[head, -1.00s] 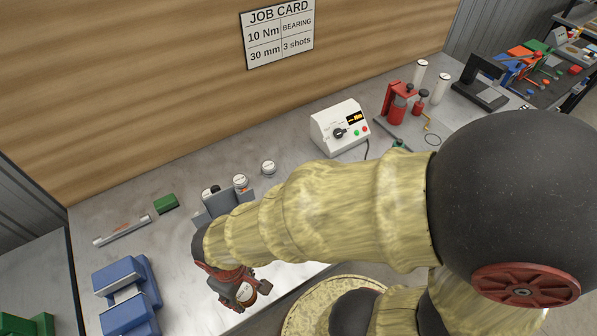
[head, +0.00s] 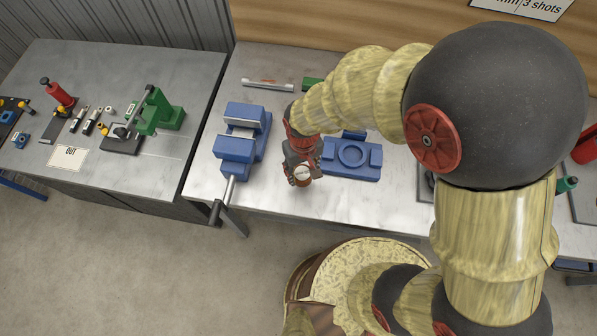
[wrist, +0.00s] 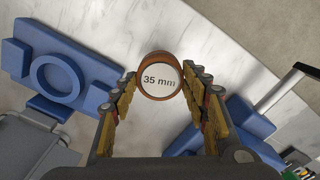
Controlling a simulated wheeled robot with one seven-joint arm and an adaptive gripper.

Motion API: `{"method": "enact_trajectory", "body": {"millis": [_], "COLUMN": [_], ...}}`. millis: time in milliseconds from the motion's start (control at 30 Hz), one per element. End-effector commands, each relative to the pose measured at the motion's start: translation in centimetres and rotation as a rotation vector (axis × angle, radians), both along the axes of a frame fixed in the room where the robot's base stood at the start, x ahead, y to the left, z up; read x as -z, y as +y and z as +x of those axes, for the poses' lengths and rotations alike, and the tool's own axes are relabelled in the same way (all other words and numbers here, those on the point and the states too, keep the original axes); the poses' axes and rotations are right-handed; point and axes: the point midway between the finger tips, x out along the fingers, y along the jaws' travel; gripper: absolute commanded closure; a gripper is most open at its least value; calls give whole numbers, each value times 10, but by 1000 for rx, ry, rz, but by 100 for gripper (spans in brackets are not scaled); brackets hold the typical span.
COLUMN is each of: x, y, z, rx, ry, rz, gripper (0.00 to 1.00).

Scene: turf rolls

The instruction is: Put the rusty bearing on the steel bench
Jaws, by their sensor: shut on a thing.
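My gripper (head: 301,166) is shut on the rusty bearing (wrist: 158,76), a brown-rimmed ring with a white face marked "35 mm". In the head view the bearing (head: 302,175) hangs at the fingertips near the front of the bench with the vise (head: 262,196). The wrist view shows the bearing between both fingers, with the grey bench top (wrist: 140,30) behind it. Another grey metal-topped bench (head: 150,66) stands to the left and bears an "OUT" card (head: 69,157). I cannot tell from the pictures which top is called the steel bench.
A blue vise (head: 240,147) stands just left of my gripper, its handle sticking out front. A blue fixture with a round recess (head: 352,155) lies to the right. The left bench carries a green press (head: 158,112), a red-handled tool (head: 58,93) and small parts. Its back is clear.

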Motion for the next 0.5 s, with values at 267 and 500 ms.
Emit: {"method": "enact_trajectory", "body": {"millis": [267,500], "x": [19,47], "y": [11,13], "z": [14,16], "rx": [0,0], "ry": [-2,1], "rz": [1,0], "gripper": [91,91]}}
